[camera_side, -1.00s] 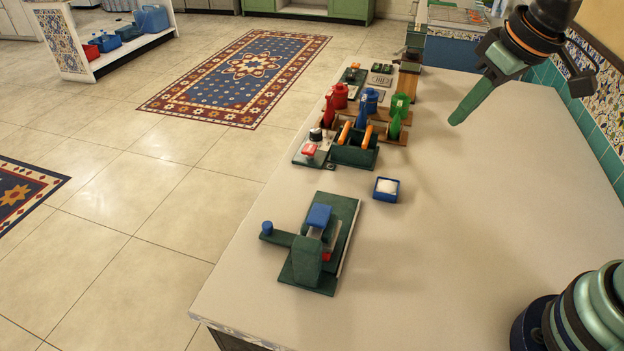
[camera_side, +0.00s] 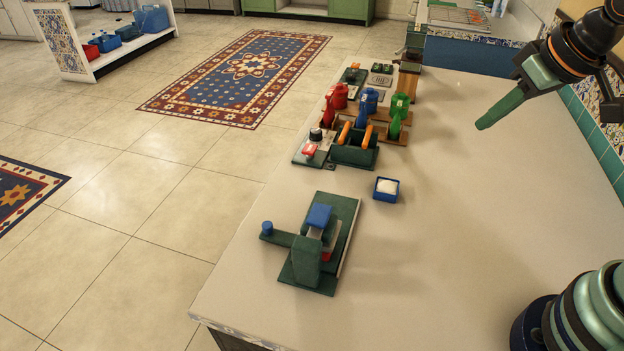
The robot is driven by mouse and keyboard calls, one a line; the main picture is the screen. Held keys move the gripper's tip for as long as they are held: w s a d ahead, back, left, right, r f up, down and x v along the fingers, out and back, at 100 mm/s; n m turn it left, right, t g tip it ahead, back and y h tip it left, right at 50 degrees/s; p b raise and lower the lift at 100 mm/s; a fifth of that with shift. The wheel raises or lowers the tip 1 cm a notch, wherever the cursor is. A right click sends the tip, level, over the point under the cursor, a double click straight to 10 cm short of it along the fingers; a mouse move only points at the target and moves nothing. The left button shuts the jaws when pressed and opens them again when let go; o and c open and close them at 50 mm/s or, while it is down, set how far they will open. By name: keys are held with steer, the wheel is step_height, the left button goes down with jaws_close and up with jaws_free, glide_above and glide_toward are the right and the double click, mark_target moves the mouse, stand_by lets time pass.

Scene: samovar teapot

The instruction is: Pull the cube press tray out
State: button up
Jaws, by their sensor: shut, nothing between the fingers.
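The cube press (camera_side: 303,262) is a dark green device on a flat green base, near the front left of the counter. It has a blue block (camera_side: 319,215) on top and an arm with a blue knob (camera_side: 267,228) reaching left. A small red part (camera_side: 326,256) shows low on its right side; I cannot tell whether this belongs to the tray. My gripper (camera_side: 481,125) is shut and empty, up and to the right of the press, well apart from it. Its green fingers point down and left above the counter.
A small blue box with white contents (camera_side: 386,189) stands behind the press to the right. Farther back are a green holder with orange handles (camera_side: 354,150) and red, blue and green (camera_side: 398,106) pots. The counter's right half (camera_side: 480,230) is clear.

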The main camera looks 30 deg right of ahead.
steer(key=o, duration=0.8)
steer(key=shift+w+a+r, duration=0.2)
steer(key=shift+w+a, duration=0.05)
steer(key=shift+w, duration=0.05)
steer(key=g, duration=0.6)
glide_above(267, 225)
step_height(267, 225, down, 11)
step_height(267, 225, down, 12)
steer(key=shift+w, duration=0.1)
jaws_close()
